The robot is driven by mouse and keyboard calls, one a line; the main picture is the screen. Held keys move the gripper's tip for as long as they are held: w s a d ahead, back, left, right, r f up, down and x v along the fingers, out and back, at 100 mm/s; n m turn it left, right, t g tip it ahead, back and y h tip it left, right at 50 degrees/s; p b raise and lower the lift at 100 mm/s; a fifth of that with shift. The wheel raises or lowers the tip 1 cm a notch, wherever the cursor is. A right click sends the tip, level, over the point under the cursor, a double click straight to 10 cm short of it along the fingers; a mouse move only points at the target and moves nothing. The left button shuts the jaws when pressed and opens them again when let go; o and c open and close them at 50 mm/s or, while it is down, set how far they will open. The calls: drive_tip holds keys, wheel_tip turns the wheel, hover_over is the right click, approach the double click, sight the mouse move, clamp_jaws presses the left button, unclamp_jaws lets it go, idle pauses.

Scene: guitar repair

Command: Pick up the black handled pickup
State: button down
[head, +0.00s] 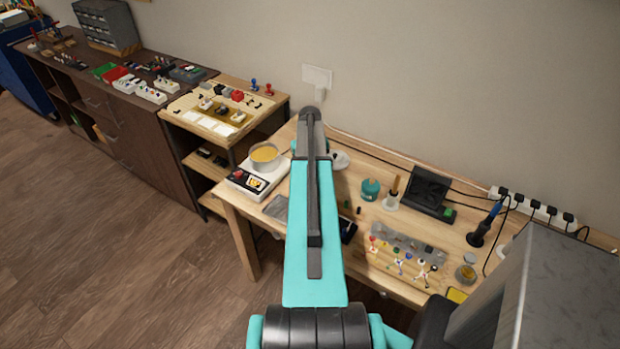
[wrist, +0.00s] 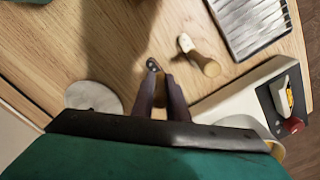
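A small dark thing (wrist: 153,65) with a pale spot lies on the wooden bench just past my fingertips in the wrist view. It may be the black handled pickup, but part of it is hidden by my fingers. My gripper (wrist: 163,82) points down over it with its two dark fingers a little apart. I cannot tell if they touch it. A similar piece with a pale wooden handle and white head (wrist: 202,57) lies to the right, apart from the fingers. In the head view my arm hides the gripper and the spot below it.
A white scale (wrist: 238,92) stands close on the right, bearing a bowl (head: 264,155) in the head view. A grey ribbed tray (wrist: 248,24) lies beyond it. A white disc (wrist: 93,97) is at left. A soldering stand (head: 478,238) and small parts occupy the bench's right side.

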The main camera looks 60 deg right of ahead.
drive_tip(key=shift+r, duration=0.1)
idle(0.3)
drive_tip(key=shift+r+b, duration=1.7)
drive_tip(key=shift+r, duration=3.25)
drive_tip(key=shift+w, duration=0.1)
